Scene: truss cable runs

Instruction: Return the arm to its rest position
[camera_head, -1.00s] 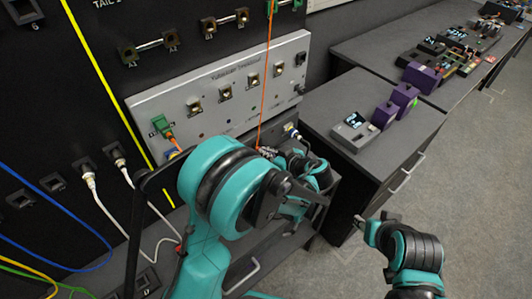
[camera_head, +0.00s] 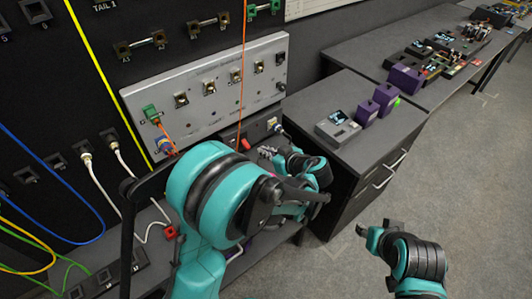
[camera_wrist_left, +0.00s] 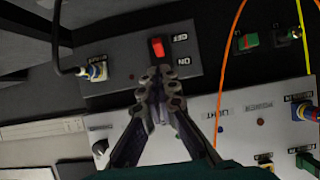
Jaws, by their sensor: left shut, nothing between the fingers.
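My left gripper (camera_head: 267,151) is shut and empty in front of the lower right of the grey panel. In the left wrist view its fingertips (camera_wrist_left: 160,76) point at a dark switch box (camera_wrist_left: 196,66) and overlap its edge in the picture. The box's red rocker switch (camera_wrist_left: 157,48) lies just beyond the tips, with no finger seen on it. The switch also shows in the head view (camera_head: 245,144), left of the gripper. My left arm is extended from the bottom.
The grey panel (camera_head: 205,118) has sockets, a green plug and an orange cable (camera_head: 241,78). A dark drawer cabinet (camera_head: 350,190) stands right of the gripper, carrying a grey device (camera_head: 337,127) and purple blocks (camera_head: 366,113). White and blue cables hang at left. The floor at right is clear.

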